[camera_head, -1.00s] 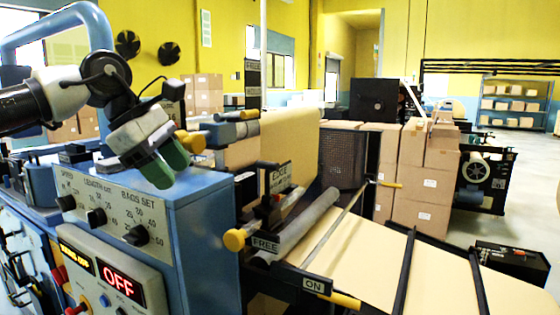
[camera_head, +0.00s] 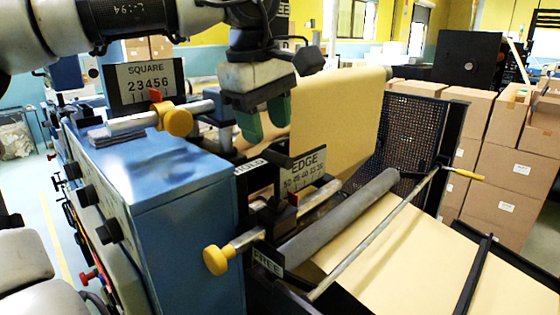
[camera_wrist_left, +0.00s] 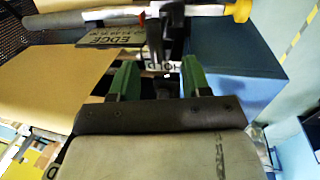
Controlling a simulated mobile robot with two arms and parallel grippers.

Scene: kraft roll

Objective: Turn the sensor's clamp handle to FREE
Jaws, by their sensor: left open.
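The edge sensor's assembly sits on a rod beside the EDGE scale plate (camera_head: 304,172), with a red pointer (camera_head: 293,198). A HOLD label (camera_head: 250,167) is at its far end and a FREE label (camera_head: 267,262) at its near end. A dark lever-like piece (camera_head: 262,147), apparently the clamp handle, stands at the HOLD end. My left gripper (camera_head: 264,118) is open, its green fingers pointing down just above that piece. In the left wrist view, the HOLD label (camera_wrist_left: 162,67) and a dark upright piece (camera_wrist_left: 155,40) show between the open fingers; contact cannot be told. My right gripper is not in view.
A yellow knob (camera_head: 217,260) sticks out near the FREE label. The blue machine cabinet (camera_head: 165,190) is left, with a SQUARE scale (camera_head: 146,82) and another yellow knob (camera_head: 178,121) on top. A grey roller (camera_head: 340,215), kraft paper (camera_head: 400,255) and stacked cartons (camera_head: 505,180) are right.

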